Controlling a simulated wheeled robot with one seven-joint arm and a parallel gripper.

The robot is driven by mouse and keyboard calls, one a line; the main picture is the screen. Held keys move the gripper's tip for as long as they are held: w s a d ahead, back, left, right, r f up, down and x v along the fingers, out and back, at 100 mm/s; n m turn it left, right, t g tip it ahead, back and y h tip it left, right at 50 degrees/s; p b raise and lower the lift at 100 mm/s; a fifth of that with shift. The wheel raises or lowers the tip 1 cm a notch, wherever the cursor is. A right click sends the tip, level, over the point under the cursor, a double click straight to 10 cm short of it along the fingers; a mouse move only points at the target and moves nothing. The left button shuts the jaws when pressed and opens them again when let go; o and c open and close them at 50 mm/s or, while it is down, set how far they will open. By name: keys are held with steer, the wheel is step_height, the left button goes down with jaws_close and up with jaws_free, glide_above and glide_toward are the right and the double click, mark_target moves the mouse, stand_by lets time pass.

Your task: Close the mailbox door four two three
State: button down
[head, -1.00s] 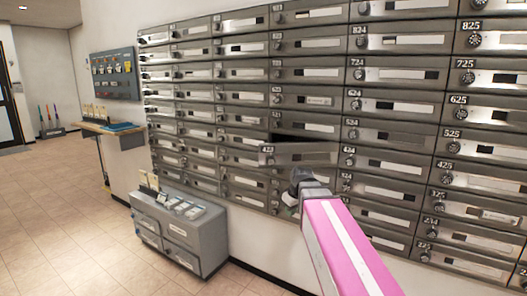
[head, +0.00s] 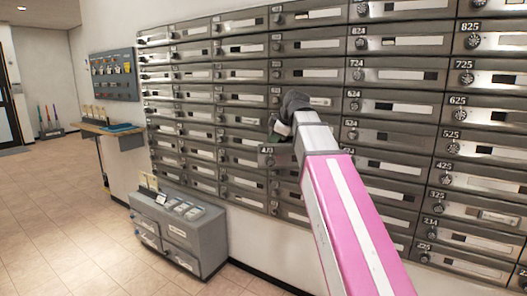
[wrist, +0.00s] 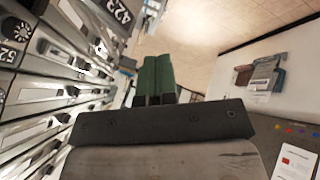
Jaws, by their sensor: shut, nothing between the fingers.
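Mailbox door 423 (head: 268,160) shows only by its left end in the head view, and that end seems to stand out from the bank. My arm hides the rest of the door. The number plate 423 (wrist: 118,12) shows large at the top of the wrist view, left of the fingers. My gripper (head: 281,128) is just above the door's left end in the head view, in front of the boxes. Its green fingers (wrist: 157,80) are together and empty in the wrist view. I cannot tell whether they touch the door.
The mailbox bank (head: 395,107) fills the wall around my arm. A grey cabinet (head: 190,235) stands low at the left against the wall. A small shelf (head: 100,130) and a key board (head: 114,75) are farther left. The tiled floor (head: 65,215) at left is clear.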

mark_target(263, 150)
steer(key=w+a+f, duration=0.1)
steer(key=w+f, duration=0.1)
steer(key=w+a+f, duration=0.1)
steer(key=w+f, duration=0.2)
steer(key=w+a+f, duration=0.2)
steer(key=shift+w+f, duration=0.35)
steer(key=shift+f, duration=0.05)
steer(key=shift+w, duration=0.45)
steer(key=w+d+m+t+h, duration=0.1)
steer(key=w+m, duration=0.2)
steer(key=w, duration=0.9)
steer(key=shift+w+h, duration=0.3)
steer(key=shift+w, duration=0.1)
